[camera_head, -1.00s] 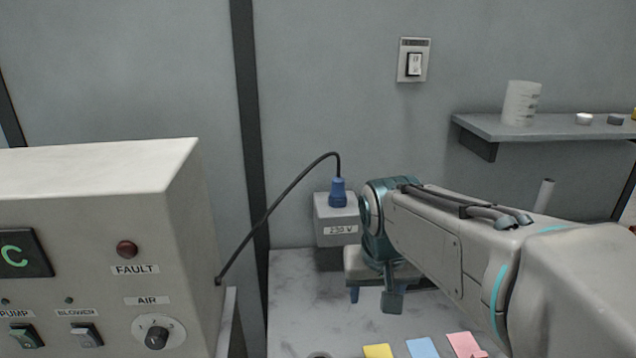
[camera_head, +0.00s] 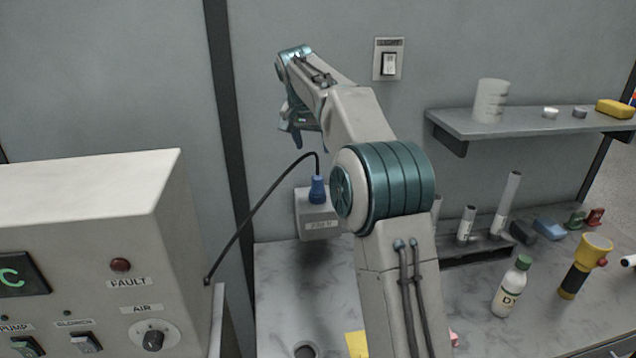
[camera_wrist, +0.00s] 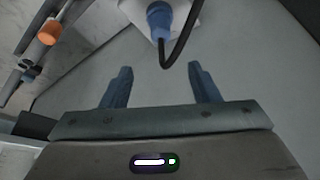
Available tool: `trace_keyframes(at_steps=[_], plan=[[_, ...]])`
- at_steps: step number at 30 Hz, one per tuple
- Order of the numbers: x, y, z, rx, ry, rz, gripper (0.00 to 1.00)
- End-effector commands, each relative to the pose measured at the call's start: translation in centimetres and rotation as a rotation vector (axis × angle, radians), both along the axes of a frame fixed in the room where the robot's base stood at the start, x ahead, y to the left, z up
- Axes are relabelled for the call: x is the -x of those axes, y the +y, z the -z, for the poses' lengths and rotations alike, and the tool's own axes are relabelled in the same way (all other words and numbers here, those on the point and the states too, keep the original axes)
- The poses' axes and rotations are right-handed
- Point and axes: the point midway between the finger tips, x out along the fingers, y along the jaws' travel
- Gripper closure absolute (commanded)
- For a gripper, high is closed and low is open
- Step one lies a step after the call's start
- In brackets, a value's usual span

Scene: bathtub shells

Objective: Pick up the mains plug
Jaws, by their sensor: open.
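The mains plug (camera_head: 318,190) is blue and stands upright in the top of a grey socket box (camera_head: 316,226) against the back wall. A black cable (camera_head: 262,208) arcs from its top down to the cabinet on the left. My gripper (camera_head: 297,138) is above the plug in the head view, partly hidden by my own arm. In the wrist view the two blue fingers of my gripper (camera_wrist: 160,82) are apart with nothing between them. The plug (camera_wrist: 161,18) and the bent cable lie beyond the fingertips, near the top edge of that view.
A control cabinet (camera_head: 85,250) with switches fills the left. A shelf (camera_head: 530,121) with a white beaker (camera_head: 490,100) is on the wall at right. A bottle (camera_head: 511,287), a torch (camera_head: 584,266) and tubes stand on the marble bench (camera_head: 285,280). The bench below the socket box is mostly clear.

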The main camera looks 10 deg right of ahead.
Motion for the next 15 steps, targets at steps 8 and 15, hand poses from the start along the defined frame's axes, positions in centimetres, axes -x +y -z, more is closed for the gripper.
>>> trace_keyframes(at_steps=[8,15], plan=[[-1.6,-0.9,4.1,-0.001,0.002,0.007,0.45],[-2.8,-1.5,7.4,-0.002,-0.001,0.006,0.45]])
